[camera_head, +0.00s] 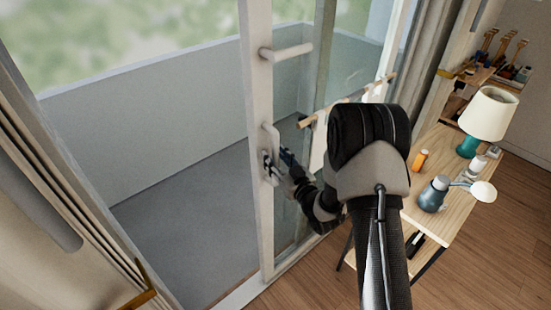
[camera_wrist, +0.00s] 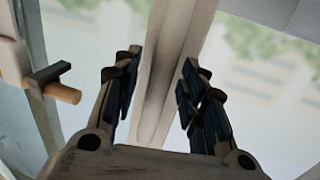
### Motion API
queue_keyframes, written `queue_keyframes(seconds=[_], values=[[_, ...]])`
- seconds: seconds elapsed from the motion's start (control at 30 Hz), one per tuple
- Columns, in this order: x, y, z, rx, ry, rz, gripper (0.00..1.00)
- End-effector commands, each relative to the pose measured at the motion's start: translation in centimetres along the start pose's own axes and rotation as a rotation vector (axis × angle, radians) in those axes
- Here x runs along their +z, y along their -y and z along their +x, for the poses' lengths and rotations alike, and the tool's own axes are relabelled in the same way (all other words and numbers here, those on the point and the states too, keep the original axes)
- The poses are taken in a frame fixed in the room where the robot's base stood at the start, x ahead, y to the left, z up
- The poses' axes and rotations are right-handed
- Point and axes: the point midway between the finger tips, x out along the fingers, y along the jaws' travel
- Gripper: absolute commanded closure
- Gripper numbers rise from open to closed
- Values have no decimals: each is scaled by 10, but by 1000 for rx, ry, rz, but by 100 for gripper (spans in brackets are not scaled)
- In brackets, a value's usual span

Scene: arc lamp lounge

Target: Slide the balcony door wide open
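The balcony door (camera_head: 258,110) is a pale framed glass panel, and its upright edge stands in the middle of the head view. A wide gap onto the balcony shows left of that edge. A pale handle (camera_head: 271,138) sits low on the edge, and a short horizontal bar (camera_head: 287,51) sticks out higher up. My gripper (camera_head: 272,166) is at the edge, by the lower end of the handle. In the wrist view my gripper (camera_wrist: 159,84) has its fingers spread, with a pale upright post (camera_wrist: 168,75) between them. I cannot tell whether either finger touches it.
A wooden rod (camera_head: 350,98) runs near the glass behind my arm. At right a wooden table (camera_head: 450,146) holds a lamp (camera_head: 489,113), an orange bottle (camera_head: 419,160) and a blue-grey desk lamp (camera_head: 433,194). Curtains (camera_head: 439,50) hang at the side. Wood floor (camera_head: 500,250) lies front right.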

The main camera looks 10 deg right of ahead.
Motion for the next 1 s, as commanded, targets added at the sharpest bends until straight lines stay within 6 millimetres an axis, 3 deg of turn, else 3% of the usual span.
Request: queue_keyframes(seconds=[0.33,0.9,1.0], values=[[0,0,4,0,0,0,62],[0,0,4,0,-1,0,100],[0,0,4,0,-1,0,100]])
